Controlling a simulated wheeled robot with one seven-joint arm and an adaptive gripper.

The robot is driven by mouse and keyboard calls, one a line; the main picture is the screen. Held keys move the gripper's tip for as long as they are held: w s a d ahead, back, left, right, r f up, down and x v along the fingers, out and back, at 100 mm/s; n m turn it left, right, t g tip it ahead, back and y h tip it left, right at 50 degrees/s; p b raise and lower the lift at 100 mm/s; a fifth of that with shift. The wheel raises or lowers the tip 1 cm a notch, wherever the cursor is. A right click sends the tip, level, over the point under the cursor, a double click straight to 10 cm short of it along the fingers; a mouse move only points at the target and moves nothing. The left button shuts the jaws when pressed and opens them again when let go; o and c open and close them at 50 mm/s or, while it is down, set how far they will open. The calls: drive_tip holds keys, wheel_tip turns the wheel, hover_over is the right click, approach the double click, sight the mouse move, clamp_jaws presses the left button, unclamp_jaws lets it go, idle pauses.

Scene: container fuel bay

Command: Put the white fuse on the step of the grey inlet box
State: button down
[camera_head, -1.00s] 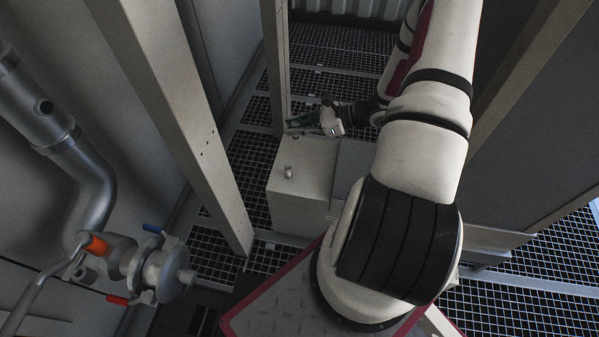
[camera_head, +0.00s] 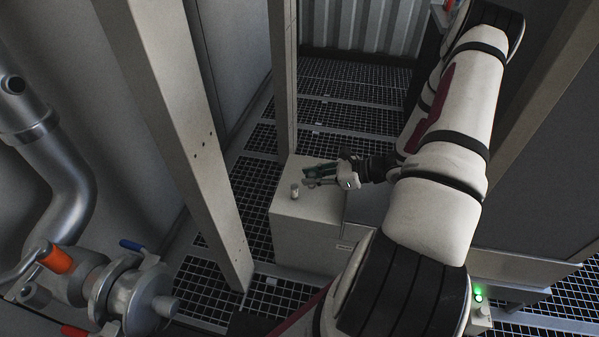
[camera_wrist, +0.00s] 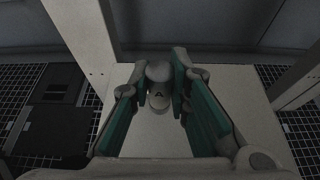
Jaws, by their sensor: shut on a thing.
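The white fuse (camera_head: 295,191) is upright at the top of the pale grey box (camera_head: 307,238), which looks like the inlet box. In the wrist view the fuse (camera_wrist: 159,97) shows a rounded grey end and a pale body with a dark mark. My gripper (camera_head: 305,179) reaches in from the right, its green-padded fingers on either side of the fuse's upper end. In the wrist view my gripper (camera_wrist: 159,73) is shut on it. I cannot tell whether the fuse's foot bears on the box.
A tall post (camera_head: 180,140) stands to the left, and another post (camera_head: 283,80) rises behind the box. Pipework with a valve (camera_head: 130,295) fills the lower left. Grating floor (camera_head: 350,100) lies open behind the box. A wall panel stands at the right.

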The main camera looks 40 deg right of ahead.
drive_tip(key=w+b, duration=0.1)
drive_tip(key=w, duration=0.2)
drive_tip(key=w+d+b, duration=0.1)
drive_tip(key=w, duration=0.3)
drive_tip(key=w+d+f+b, duration=0.1)
drive_tip(key=w, duration=0.2)
drive_tip(key=shift+w+d, duration=0.15)
drive_tip(key=shift+w+f+b, duration=0.15)
drive_tip(key=shift+f+b, duration=0.55)
drive_tip(key=shift+f, duration=0.2)
drive_tip(key=shift+w+f+b, duration=0.15)
drive_tip(key=shift+f+b, duration=0.5)
drive_tip(key=shift+f, duration=0.25)
drive_tip(key=shift+f, duration=0.2)
drive_tip(key=c, duration=1.5)
unclamp_jaws()
